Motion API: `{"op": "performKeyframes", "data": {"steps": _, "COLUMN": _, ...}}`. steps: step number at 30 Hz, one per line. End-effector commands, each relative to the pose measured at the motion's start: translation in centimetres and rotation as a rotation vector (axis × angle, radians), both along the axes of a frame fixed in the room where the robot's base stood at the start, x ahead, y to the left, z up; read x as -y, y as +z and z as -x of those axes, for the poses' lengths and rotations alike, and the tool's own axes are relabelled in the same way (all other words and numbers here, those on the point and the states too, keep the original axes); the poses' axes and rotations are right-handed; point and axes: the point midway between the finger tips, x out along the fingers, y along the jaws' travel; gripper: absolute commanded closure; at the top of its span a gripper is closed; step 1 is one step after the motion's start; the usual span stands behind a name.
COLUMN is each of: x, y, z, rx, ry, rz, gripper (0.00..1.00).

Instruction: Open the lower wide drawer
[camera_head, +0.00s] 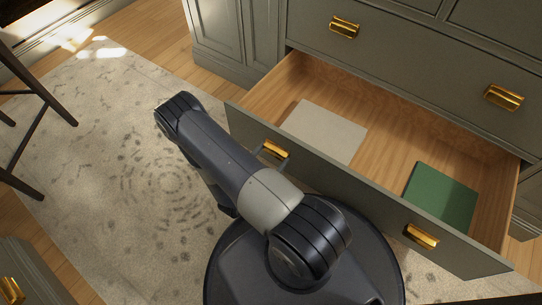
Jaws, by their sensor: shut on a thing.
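The lower wide drawer (345,188) is pulled well out from the grey-green cabinet, and its wooden inside shows. Its front has two brass handles, a left one (276,150) and a right one (422,236). My gripper (266,152) is at the left handle, mostly hidden behind my dark arm; only a small grey part shows there. It is shut on that handle. Inside the drawer lie a flat beige item (325,130) on the left and a flat green item (440,196) on the right.
The drawer above (420,70) is shut, with two brass handles. A dark wooden chair or stool (35,110) stands at the left. Another cabinet front with a brass handle (11,290) is at the lower left. The patterned rug (110,180) left of my arm is clear.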

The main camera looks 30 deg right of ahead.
Motion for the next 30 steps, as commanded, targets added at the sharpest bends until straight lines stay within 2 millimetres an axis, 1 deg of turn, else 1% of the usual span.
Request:
{"op": "performKeyframes", "data": {"steps": 5, "x": 0.0, "y": -0.1, "z": 0.1, "rx": -0.002, "ry": -0.002, "rz": -0.002, "gripper": 0.59}}
{"op": "performKeyframes", "data": {"steps": 6, "x": 0.0, "y": -0.1, "z": 0.1, "rx": -0.002, "ry": -0.002, "rz": -0.003, "gripper": 0.16}}
{"op": "performKeyframes", "data": {"steps": 12, "x": 0.0, "y": -0.1, "z": 0.0, "rx": -0.001, "ry": -0.001, "rz": -0.002, "gripper": 0.0}}
{"op": "performKeyframes", "data": {"steps": 19, "x": 0.0, "y": 0.0, "z": 0.0, "rx": -0.001, "ry": 0.0, "rz": -0.002, "gripper": 0.0}}
{"op": "performKeyframes", "data": {"steps": 22, "x": -0.3, "y": 0.0, "z": 0.1, "rx": -0.001, "ry": 0.001, "rz": -0.002, "gripper": 0.0}}
{"op": "performKeyframes", "data": {"steps": 26, "x": -1.4, "y": 0.1, "z": 0.5, "rx": -0.002, "ry": 0.004, "rz": -0.001, "gripper": 0.0}}
{"op": "performKeyframes", "data": {"steps": 30, "x": -3.2, "y": 0.1, "z": 1.2, "rx": -0.001, "ry": 0.007, "rz": -0.001, "gripper": 0.0}}
